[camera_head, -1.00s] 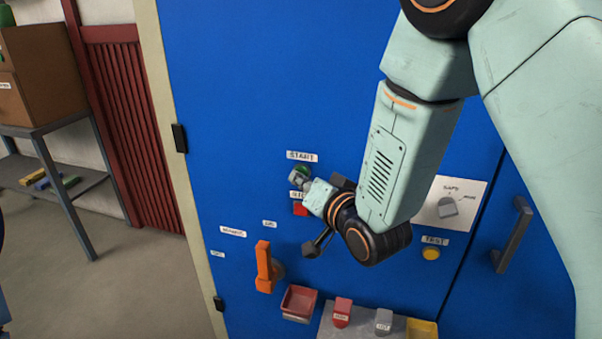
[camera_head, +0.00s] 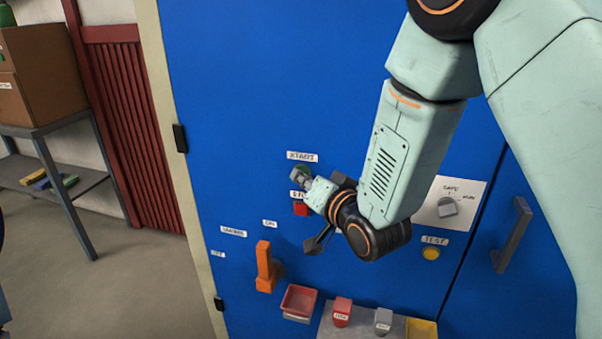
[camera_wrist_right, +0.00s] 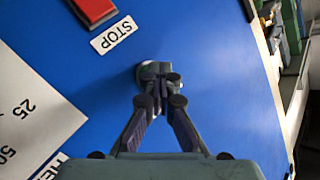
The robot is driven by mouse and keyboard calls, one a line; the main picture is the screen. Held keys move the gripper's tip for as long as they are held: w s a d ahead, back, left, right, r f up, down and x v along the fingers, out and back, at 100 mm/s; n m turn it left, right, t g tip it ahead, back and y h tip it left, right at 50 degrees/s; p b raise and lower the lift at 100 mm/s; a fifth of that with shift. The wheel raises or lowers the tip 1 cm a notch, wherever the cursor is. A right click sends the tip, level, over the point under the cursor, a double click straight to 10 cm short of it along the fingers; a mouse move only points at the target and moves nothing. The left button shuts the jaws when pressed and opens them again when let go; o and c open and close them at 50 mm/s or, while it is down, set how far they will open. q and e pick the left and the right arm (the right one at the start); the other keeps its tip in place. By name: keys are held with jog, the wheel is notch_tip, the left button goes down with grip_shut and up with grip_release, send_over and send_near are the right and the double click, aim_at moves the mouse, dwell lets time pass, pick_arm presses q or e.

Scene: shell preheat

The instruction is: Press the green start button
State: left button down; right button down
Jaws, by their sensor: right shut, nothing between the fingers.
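The green start button (camera_head: 306,169) is on the blue cabinet door below the START label (camera_head: 302,157). In the wrist view my right gripper (camera_wrist_right: 162,78) is shut and empty. Its fingertips lie over a pale round collar (camera_wrist_right: 148,70) on the blue panel, and the button face is hidden there. I cannot tell whether the tips touch the button or whether it is pushed in. My left gripper is not in view.
The red stop button (camera_head: 300,209) sits just below, with its STOP label (camera_wrist_right: 114,35) clear in the wrist view. An orange lever (camera_head: 264,267), a red bin (camera_head: 299,302), a yellow TEST button (camera_head: 431,254) and a door handle (camera_head: 513,235) are lower or right.

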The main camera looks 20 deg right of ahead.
jog(key=shift+s, duration=0.1)
jog(key=shift+s+a, duration=0.5)
jog(key=shift+s, duration=0.15)
jog(key=shift+f, duration=0.1)
jog(key=shift+s+a+p, duration=0.4)
jog(key=shift+s+a, duration=0.3)
jog(key=shift+s, duration=0.35)
jog(key=shift+s+a+p, duration=0.35)
jog(key=shift+s+a, duration=0.35)
jog(key=shift+s, duration=0.3)
